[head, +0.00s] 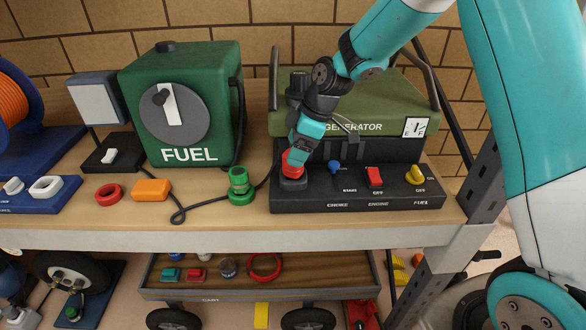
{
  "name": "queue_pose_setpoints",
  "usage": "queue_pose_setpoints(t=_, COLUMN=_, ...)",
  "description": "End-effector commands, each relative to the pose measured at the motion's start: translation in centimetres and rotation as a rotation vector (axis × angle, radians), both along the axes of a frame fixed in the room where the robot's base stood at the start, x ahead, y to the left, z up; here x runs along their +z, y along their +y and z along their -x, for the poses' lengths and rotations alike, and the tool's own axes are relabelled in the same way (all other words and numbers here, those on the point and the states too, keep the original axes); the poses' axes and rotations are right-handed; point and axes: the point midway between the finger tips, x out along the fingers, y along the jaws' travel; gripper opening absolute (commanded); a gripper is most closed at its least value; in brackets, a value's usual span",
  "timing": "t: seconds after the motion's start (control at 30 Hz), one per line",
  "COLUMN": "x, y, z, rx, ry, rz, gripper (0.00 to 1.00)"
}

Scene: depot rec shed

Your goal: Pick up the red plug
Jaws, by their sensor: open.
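A red rounded piece (291,164), which looks like the red plug, stands at the left end of the black control panel (350,203), on a dark round base. My gripper (296,155) comes down from the upper right, with its end right at the red piece. The jaws are open. The gripper hides part of the red piece, and I cannot tell whether the fingers are around it or touch it.
The green fuel can (222,100) stands left, the generator (390,105) behind the panel. A green fitting (240,187), orange block (151,190) and red ring (109,193) lie along the bench front. A black cable (205,203) runs among them. A red switch (375,177) is on the panel.

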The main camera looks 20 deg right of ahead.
Motion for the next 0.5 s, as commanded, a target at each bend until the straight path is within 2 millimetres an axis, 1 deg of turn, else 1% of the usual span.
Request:
queue_pose_setpoints(t=0.2, x=-2.8, y=1.2, z=-0.2, rx=0.0, ry=0.007, rz=0.001, gripper=0.79)
queue_pose_setpoints(t=0.3, x=-3.7, y=1.5, z=-0.4, rx=0.0, ry=0.003, rz=0.0, gripper=0.79)
queue_pose_setpoints(t=0.5, x=-4.0, y=1.6, z=-0.5, rx=-0.001, ry=0.002, rz=0.0, gripper=0.79)
